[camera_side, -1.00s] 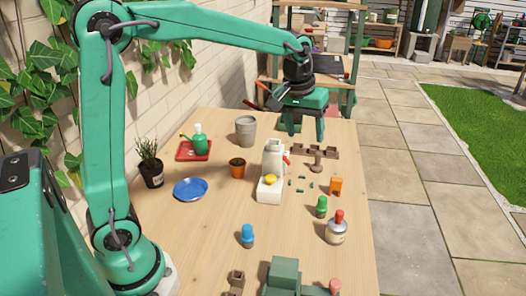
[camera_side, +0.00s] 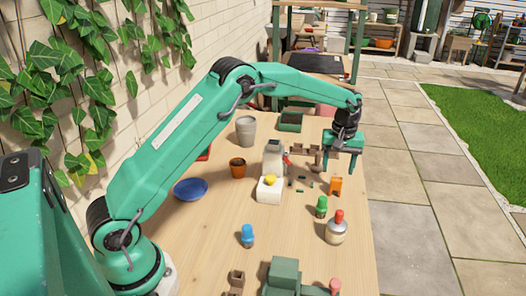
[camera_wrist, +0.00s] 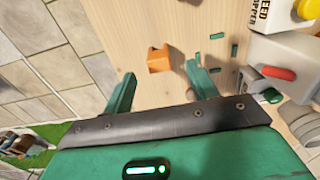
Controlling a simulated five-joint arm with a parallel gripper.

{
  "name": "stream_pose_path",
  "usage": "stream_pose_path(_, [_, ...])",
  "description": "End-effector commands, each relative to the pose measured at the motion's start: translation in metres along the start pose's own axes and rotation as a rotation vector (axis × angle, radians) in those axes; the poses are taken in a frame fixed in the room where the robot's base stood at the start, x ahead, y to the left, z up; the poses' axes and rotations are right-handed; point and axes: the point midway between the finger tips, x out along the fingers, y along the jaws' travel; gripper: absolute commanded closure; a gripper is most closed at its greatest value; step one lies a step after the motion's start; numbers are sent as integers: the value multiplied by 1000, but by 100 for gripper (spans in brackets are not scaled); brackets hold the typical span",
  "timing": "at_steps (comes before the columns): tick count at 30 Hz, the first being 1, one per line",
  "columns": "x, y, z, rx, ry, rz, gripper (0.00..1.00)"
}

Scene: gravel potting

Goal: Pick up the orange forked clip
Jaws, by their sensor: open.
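The orange forked clip (camera_side: 335,186) stands on the table toward its right edge. In the wrist view the clip (camera_wrist: 159,60) shows as a small orange block with a notched edge, just ahead of and roughly between my fingertips. My gripper (camera_side: 339,173) is above the clip, pointing down with its green fingers apart. In the wrist view my gripper (camera_wrist: 163,67) is open and empty, with the clip nearer its left finger. I cannot tell the exact height left between fingertips and clip.
Small green pieces (camera_wrist: 217,36) lie right of the clip in the wrist view. A white box with a yellow knob (camera_side: 269,188) stands to its left. A green-capped jar (camera_side: 321,207) and red-capped bottle (camera_side: 336,230) stand nearer the camera. Brown blocks are behind.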

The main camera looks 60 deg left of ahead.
Motion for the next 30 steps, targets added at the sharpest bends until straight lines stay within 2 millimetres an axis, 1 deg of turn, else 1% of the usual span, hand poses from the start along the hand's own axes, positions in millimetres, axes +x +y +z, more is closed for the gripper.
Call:
stream_pose_path(2, [5,2,-1,-6,-3,-3,42])
stream_pose_path(8, [7,2,-2,-9,-4,-4,42])
stream_pose_path(18, [30,2,-1,-9,-5,-5,42])
stream_pose_path(26, [34,2,-2,-9,-4,-4,42])
stream_pose_path(30, [43,2,-2,-9,-6,-6,42])
